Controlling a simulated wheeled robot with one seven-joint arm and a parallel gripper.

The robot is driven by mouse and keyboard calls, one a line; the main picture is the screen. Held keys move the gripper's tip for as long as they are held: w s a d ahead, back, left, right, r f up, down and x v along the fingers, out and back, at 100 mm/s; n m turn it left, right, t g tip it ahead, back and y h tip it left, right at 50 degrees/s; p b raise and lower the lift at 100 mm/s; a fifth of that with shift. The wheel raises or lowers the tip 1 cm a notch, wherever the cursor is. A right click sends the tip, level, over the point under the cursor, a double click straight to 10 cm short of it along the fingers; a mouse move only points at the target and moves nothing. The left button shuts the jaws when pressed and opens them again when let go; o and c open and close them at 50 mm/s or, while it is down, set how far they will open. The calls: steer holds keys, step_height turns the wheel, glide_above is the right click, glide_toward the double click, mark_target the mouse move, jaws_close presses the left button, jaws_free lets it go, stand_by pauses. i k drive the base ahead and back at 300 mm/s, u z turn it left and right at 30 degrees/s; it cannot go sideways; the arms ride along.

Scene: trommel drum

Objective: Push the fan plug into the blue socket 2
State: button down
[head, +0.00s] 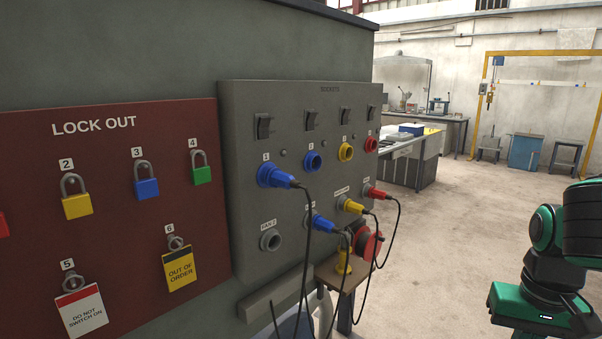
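The grey socket panel (240,125) stands on the cabinet's side. In its upper row, an open blue socket (313,161), whose number is too small to read surely, is second from left. To its left, a blue plug (279,176) sits at position 1, its cable hanging down. Below, another blue plug (320,223) is in a holder with a partly hidden label; I cannot read which blue plug is the fan's. A grey holder marked FAN 2 (270,240) is empty. My gripper is out of view; only part of my green and black arm shows at right.
Open yellow (345,152) and red (371,144) sockets are farther right. Yellow (351,206) and red (375,193) plugs sit below them. Cables hang before a small wooden table (331,271). The lockout board (110,180) with padlocks is left. Open floor (450,230) lies right.

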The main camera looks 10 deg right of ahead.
mark_target(275, 178)
steer(key=u, duration=0.95)
steer(key=k, duration=1.2)
steer(key=z, duration=0.9)
steer(key=i, duration=1)
steer(key=u, duration=0.1)
